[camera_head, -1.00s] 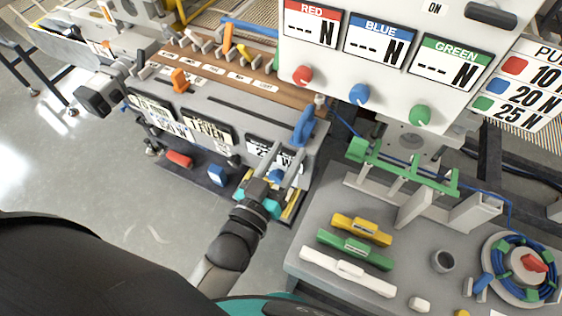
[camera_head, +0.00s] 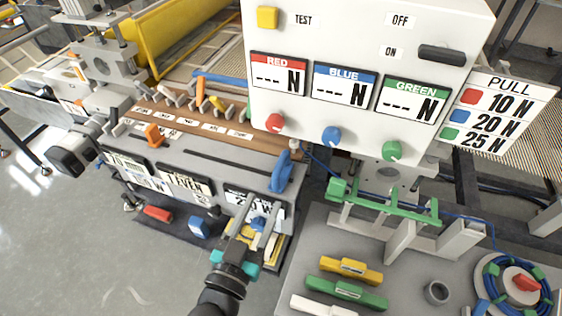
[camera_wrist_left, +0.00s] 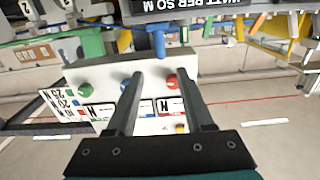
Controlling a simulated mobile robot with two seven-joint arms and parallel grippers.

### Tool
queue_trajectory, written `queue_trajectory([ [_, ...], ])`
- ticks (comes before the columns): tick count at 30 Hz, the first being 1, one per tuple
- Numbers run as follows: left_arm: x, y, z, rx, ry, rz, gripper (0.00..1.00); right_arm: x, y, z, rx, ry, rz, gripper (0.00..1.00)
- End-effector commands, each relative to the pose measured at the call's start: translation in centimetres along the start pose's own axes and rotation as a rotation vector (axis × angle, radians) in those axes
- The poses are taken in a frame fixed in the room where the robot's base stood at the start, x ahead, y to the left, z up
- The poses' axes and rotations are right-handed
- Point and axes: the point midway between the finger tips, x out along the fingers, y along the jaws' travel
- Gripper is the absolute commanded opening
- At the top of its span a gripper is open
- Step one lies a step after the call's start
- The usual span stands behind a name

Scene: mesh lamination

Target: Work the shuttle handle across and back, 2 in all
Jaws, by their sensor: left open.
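A blue upright handle (camera_head: 281,172) stands at the right end of the grey machine's top, beside a long dark slot (camera_head: 225,164). No label marks it as the shuttle handle. An orange handle (camera_head: 153,135) stands further left on the same machine. My left gripper (camera_head: 262,232) is open and empty, below and slightly left of the blue handle, in front of the machine's right label. A blue knob shows by its fingers. In the left wrist view, my open fingers (camera_wrist_left: 160,75) point toward a blue upright piece (camera_wrist_left: 158,40), apart from it.
The control box (camera_head: 355,85) with red, blue and green knobs stands behind and right of the blue handle. A grey table (camera_head: 400,270) with yellow, green and white bars lies at lower right. Red and blue blocks lie below the machine front. The floor at left is clear.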

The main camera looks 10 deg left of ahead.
Motion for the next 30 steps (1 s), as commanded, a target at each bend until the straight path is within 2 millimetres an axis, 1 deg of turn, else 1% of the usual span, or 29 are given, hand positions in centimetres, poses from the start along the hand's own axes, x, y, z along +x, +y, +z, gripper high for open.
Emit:
queue_trajectory([
  [6,0.1,-0.1,0.1,0.134,-0.004,0.000,0.52,0.3,0.0,0.0,0.000,0.000,0.000,0.50],
  [11,0.2,-0.1,0.2,0.175,-0.007,-0.002,0.52,0.3,0.0,0.1,0.000,0.000,0.000,0.50],
  [14,0.8,-0.1,0.1,0.179,-0.007,-0.002,0.52,0.3,0.0,0.1,0.000,0.000,0.000,0.50],
  [17,1.8,-0.2,0.1,0.179,-0.006,-0.003,0.52,0.1,0.1,0.0,-0.001,0.000,0.001,0.50],
  [30,8.8,-0.2,0.1,0.179,-0.006,-0.003,0.52,-0.4,0.1,0.0,-0.001,-0.001,0.002,0.50],
])
